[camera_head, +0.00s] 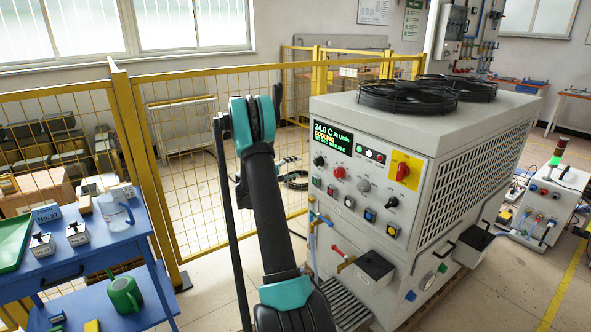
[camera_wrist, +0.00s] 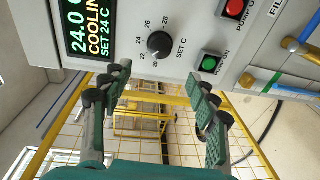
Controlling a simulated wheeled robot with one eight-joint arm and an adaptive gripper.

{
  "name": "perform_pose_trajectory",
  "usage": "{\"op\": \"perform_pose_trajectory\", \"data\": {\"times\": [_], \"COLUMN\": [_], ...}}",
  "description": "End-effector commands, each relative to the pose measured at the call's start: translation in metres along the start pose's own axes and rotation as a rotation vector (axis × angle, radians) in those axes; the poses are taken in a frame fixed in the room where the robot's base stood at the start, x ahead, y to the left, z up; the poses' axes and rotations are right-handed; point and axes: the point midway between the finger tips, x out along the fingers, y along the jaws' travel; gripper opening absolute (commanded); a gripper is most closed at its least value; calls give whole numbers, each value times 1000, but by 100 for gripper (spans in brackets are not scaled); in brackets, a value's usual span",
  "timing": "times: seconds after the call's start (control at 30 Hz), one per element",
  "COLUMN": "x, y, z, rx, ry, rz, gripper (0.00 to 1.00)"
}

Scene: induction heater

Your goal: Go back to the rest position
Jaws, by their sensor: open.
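My gripper (camera_wrist: 163,105) is open and empty in the wrist view, its green-padded fingers spread apart. Between and beyond the fingers are a yellow mesh fence (camera_wrist: 150,122) and floor. The control panel of the heater unit is close, at the top of the wrist view, with a black set-temperature knob (camera_wrist: 160,45) and a lit green button (camera_wrist: 210,63). In the head view my arm rises in front of the fence, left of the grey-white unit (camera_head: 480,135). My gripper's fingers are not clearly visible there.
The unit's display (camera_head: 333,138) reads 24.0 C and COOLING. A blue table (camera_head: 85,262) with a jug (camera_head: 115,215), a green can (camera_head: 124,294) and small boxes stands at the left. A smaller machine (camera_head: 548,205) stands at the right. Open floor lies between table and unit.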

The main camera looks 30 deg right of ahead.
Motion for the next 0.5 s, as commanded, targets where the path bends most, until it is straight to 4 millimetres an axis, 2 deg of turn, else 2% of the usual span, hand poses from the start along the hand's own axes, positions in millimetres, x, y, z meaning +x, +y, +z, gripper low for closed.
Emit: {"op": "perform_pose_trajectory", "data": {"times": [0.33,0.5], "x": [-3,-26], "y": [1,8], "z": [2,16], "rx": [4,42], "ry": [2,20], "rz": [-11,-106], "gripper": [59,59]}}
